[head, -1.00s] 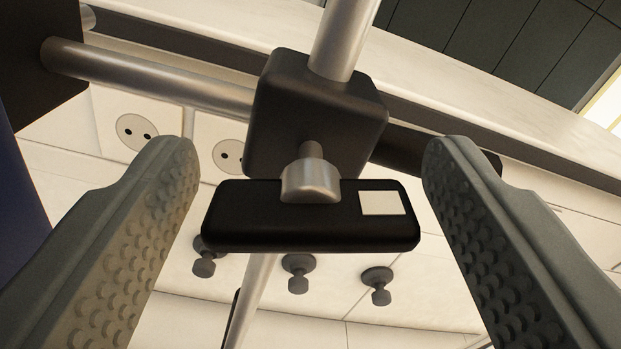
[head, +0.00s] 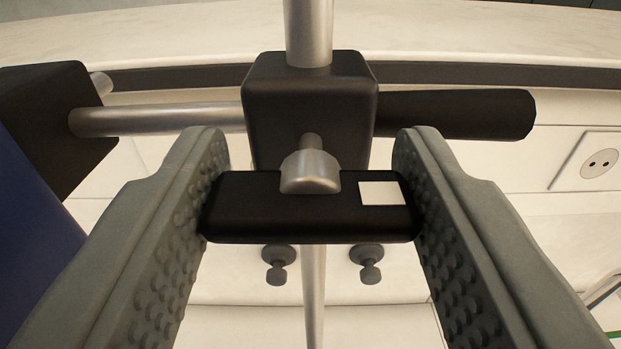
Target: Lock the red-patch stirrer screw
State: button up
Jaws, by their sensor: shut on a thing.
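A black bar-shaped screw handle (head: 265,215) with a round metal stud (head: 310,173) sits in front of a dark clamp block (head: 310,105). The handle lies about level in the picture, roughly parallel to the crossbar. Its patch (head: 380,193), right of the stud, looks white; I see no red patch. My gripper (head: 310,150) is shut on the handle, with one grey studded finger pressed against each end. The block holds an upright metal rod (head: 309,30). The back of the handle is hidden.
A metal crossbar (head: 160,120) runs left from the block to a dark block (head: 55,115) above a blue body (head: 35,215). A black rod end (head: 455,114) sticks out right. Behind are a pale wall with a socket (head: 600,163) and two dark knobs (head: 366,262).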

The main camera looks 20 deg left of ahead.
jog(key=o, duration=1)
jog(key=shift+s, duration=0.15)
jog(key=v, duration=1.7)
